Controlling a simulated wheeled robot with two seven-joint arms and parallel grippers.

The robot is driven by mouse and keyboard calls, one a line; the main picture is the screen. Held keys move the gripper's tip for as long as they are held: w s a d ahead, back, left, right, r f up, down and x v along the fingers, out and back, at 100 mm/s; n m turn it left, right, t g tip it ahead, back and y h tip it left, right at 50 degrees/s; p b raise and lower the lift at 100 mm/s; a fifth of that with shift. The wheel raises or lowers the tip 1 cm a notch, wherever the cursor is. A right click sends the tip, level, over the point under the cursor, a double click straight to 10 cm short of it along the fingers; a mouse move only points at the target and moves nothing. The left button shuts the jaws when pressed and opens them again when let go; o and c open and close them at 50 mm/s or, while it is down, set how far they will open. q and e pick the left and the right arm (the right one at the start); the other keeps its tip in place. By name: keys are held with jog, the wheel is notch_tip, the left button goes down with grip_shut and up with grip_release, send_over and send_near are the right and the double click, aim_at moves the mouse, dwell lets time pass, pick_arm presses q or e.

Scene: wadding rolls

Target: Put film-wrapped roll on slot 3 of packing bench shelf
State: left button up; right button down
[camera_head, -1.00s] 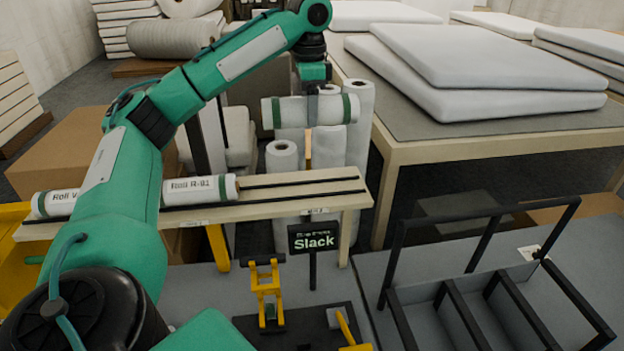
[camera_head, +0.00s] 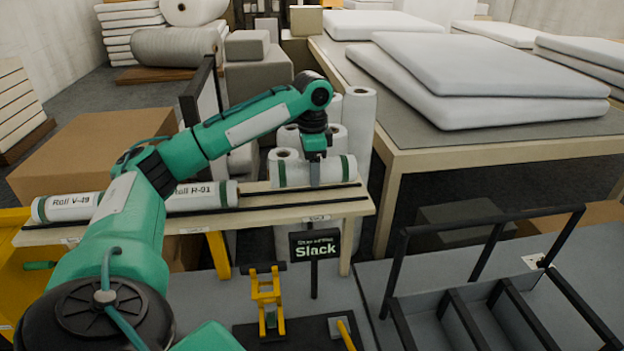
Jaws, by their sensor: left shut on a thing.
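The film-wrapped roll (camera_head: 295,174), white with green end bands, lies level at the right end of the wooden shelf (camera_head: 262,213), between its dark rails or just above them; I cannot tell if it touches. My left gripper (camera_head: 315,180) comes down over it from above and is shut on it. Two labelled rolls, Roll V-09 (camera_head: 68,207) and Roll R-01 (camera_head: 203,196), lie on the shelf to the left. My left arm partly hides them. My right gripper is not in view.
A black Slack sign (camera_head: 315,246) stands in front of the shelf, beside a yellow stand (camera_head: 266,290). A black-framed rack (camera_head: 480,290) is at the right. Upright white rolls (camera_head: 358,130) stand behind the shelf. A table with white pads (camera_head: 490,75) is at the back right.

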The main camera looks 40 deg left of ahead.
pick_arm(q)
notch_tip(320, 180, down, 3)
jog(key=shift+f+p, duration=0.2)
jog(key=shift+p, duration=0.5)
jog(key=shift+f, duration=0.5)
jog(key=o, duration=1.1)
jog(key=shift+f, duration=0.1)
jog(key=shift+c, duration=0.2)
